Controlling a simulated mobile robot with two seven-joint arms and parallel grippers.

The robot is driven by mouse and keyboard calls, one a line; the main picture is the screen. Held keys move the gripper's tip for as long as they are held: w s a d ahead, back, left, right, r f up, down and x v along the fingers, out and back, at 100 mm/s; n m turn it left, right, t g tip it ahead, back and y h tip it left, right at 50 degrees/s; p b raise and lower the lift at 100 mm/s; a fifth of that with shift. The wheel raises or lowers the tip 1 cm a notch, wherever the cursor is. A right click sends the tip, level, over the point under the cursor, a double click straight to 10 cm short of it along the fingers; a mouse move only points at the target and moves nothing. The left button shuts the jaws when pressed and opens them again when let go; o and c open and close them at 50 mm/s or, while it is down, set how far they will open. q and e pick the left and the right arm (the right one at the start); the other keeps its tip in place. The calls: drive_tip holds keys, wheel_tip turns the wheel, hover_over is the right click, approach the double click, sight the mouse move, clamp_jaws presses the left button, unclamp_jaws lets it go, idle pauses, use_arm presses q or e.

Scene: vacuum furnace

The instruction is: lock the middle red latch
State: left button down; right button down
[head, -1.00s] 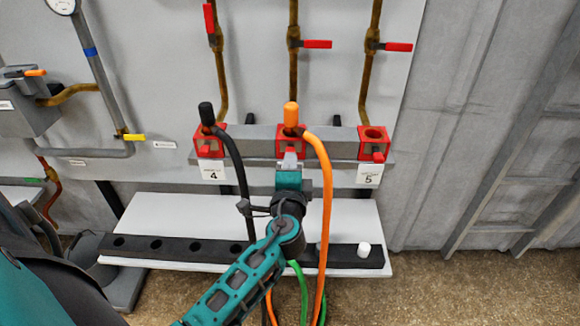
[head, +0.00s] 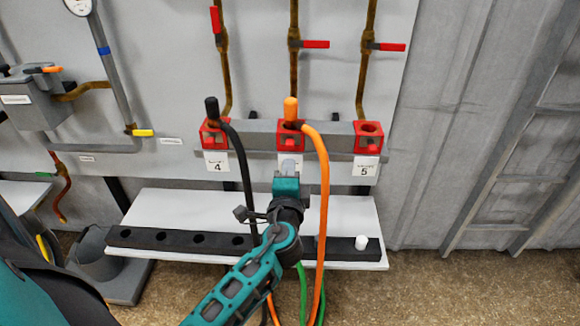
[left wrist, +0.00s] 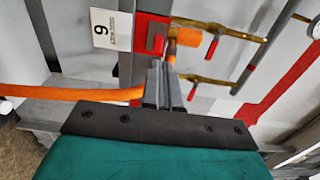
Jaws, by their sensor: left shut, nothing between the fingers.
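The middle red latch (head: 290,145) sits on the front of the middle red socket block (head: 302,132) on the grey rail. An orange plug (head: 290,108) stands upright in that block, with its orange hose hanging down to the right. My left gripper (head: 289,168) is shut and empty just below the latch, over the card under the block. In the left wrist view its fingers (left wrist: 162,72) point at the red block (left wrist: 150,33), close to it. The orange plug (left wrist: 187,43) shows beside the block there. I cannot tell whether the fingertips touch anything. My right gripper is out of view.
The left red block (head: 209,138) holds a black plug (head: 211,108) with a hanging hose. The right red block (head: 368,130) has an open socket. Below is a white shelf (head: 170,204) with a black holed strip (head: 140,240). Red-handled valves (head: 316,44) are above.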

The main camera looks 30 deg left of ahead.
use_arm(q)
drive_tip(key=b+v, duration=0.1)
drive_tip(key=v, duration=0.7)
drive_tip(key=shift+f, duration=0.1)
drive_tip(key=s+d+f+n+g+h, duration=0.1)
drive_tip(key=s+d+f+n+h, duration=0.2)
drive_tip(key=f, duration=0.2)
drive_tip(key=s+d+f+n+g+h+p, duration=0.1)
drive_tip(key=s+d+f+n+g+h, duration=0.1)
drive_tip(key=f, duration=0.4)
drive_tip(key=s+d+f+n+g+h, duration=0.1)
drive_tip(key=s+d+f+n+h, duration=0.3)
drive_tip(key=s+f+h, duration=0.2)
drive_tip(key=shift+s+f+g, duration=0.15)
drive_tip(key=shift+g, duration=0.15)
drive_tip(key=c, duration=1.8)
unclamp_jaws()
drive_tip(key=shift+d, duration=0.1)
